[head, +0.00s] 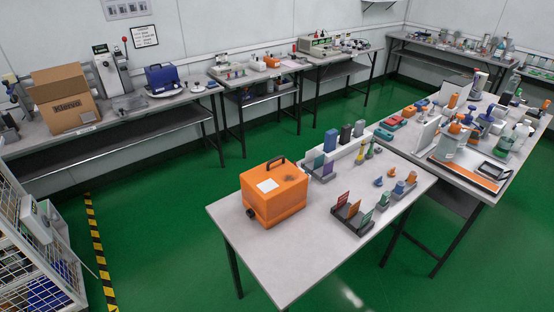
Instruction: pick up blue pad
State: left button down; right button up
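I cannot tell for sure which thing is the blue pad. A blue-topped cylinder (399,187) stands in a grey rack at the right. Neither of my grippers is in view.
An orange case (274,193) with a black handle stands on the near table's left half. A grey rack (352,215) holds red, brown and green plates. A crowded table (480,176) adjoins at right. The table's front part is bare. Green floor (160,235) lies open at left.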

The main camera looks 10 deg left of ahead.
aim_at(212, 83)
jog(key=k+j, duration=0.1)
jog(key=j, duration=1.05)
jog(key=i+j+u, duration=0.1)
jog(key=i+j, duration=0.3)
jog(key=j, duration=0.25)
jog(key=i+j, duration=0.45)
jog(key=j, duration=0.15)
jog(key=i+j+u, duration=0.15)
jog(key=i+j, duration=0.25)
jog(key=j, duration=0.25)
jog(key=i+j, duration=0.15)
jog(key=i, duration=0.4)
jog(key=i+j+u, duration=0.15)
jog(key=i, duration=0.35)
jog(key=i+j, duration=0.1)
jog(key=i, duration=0.45)
